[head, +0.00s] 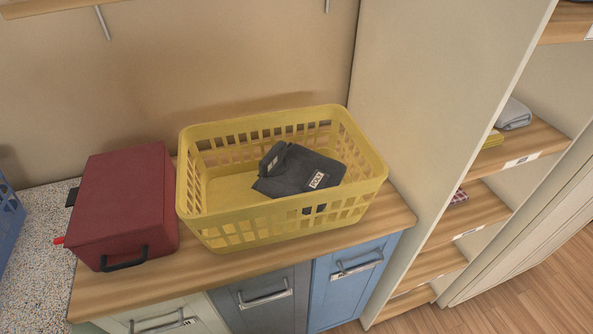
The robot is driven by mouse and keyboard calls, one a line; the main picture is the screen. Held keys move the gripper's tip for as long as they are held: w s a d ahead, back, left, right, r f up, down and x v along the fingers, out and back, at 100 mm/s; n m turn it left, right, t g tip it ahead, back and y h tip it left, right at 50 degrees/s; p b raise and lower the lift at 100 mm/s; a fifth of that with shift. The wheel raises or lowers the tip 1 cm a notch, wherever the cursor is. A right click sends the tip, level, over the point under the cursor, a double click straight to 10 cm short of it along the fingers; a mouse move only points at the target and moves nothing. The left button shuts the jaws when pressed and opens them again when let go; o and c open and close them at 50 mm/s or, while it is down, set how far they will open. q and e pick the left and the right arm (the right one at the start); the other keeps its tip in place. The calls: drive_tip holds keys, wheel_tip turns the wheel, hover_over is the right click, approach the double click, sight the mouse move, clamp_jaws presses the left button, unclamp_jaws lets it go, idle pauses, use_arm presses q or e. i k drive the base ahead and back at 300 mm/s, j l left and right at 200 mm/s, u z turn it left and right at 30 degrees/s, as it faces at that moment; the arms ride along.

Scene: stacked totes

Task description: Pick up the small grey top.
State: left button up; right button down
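A dark grey piece of clothing (299,172) lies in the yellow laundry basket (279,229). It is loosely folded, with a raised fold at its left and a small white label with dark lettering at its right. The basket's front wall hides its lower edge, and a dark bit shows through the slots. The basket stands on a wooden counter (155,283). Neither of my grippers is in the head view.
A dark red case (123,203) with a black handle stands left of the basket. A blue crate (8,221) is at the far left edge. At the right, a tall panel (437,100) borders shelves with folded cloths (514,114). Drawers with handles are below the counter.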

sight(291, 169)
drive_tip(key=i+l, duration=0.1)
drive_tip(key=l, duration=0.6)
drive_tip(key=l+u, duration=0.1)
drive_tip(key=l, duration=0.6)
drive_tip(key=i, duration=0.05)
